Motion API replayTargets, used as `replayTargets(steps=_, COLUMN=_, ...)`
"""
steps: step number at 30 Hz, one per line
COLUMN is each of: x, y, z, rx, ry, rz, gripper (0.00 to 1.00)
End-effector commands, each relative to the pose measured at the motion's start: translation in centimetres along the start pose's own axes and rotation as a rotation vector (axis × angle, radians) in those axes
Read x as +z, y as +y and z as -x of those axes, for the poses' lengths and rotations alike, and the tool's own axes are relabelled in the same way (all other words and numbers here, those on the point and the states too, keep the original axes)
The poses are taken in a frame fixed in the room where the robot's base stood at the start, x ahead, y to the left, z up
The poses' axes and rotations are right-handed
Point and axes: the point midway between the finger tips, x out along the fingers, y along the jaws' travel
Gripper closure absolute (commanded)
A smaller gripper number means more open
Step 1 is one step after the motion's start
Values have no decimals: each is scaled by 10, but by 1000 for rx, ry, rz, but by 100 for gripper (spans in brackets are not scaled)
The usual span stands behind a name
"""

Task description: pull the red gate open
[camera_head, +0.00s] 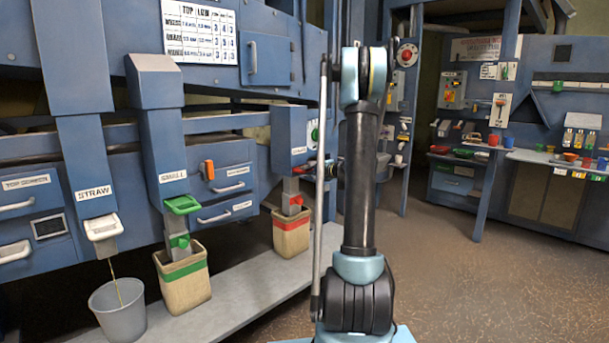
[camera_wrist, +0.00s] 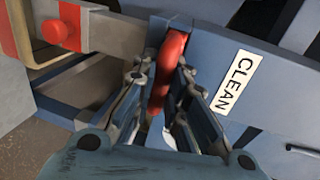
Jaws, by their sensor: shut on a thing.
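The red gate handle (camera_wrist: 170,60) is a rounded red bar at the end of the chute marked CLEAN (camera_wrist: 232,84) in the wrist view. My gripper (camera_wrist: 164,78) has its two fingers on either side of the bar and is shut on it. In the head view the CLEAN chute (camera_head: 290,135) stands left of my arm. A little red of the handle (camera_head: 312,163) shows at its lower edge. My gripper is mostly hidden there. I cannot tell how far the gate is open.
A bag with a red band (camera_head: 291,229) hangs below the CLEAN chute at a red clamp (camera_head: 296,201). To the left are a green gate (camera_head: 182,204), a second bag (camera_head: 182,284) and a bucket (camera_head: 118,311). The floor right of my arm is free.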

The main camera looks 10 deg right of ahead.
Motion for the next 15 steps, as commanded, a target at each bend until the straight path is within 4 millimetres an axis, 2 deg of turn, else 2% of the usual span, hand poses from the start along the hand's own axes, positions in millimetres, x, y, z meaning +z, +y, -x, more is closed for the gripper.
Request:
replayTargets(steps=5, x=0, y=4, z=9, rx=3, ry=1, rz=2, gripper=100)
replayTargets(steps=12, x=0, y=13, z=49, rx=4, ry=2, rz=2, gripper=100)
replayTargets(steps=15, x=1, y=15, z=60, rx=5, ry=-1, rz=3, gripper=100)
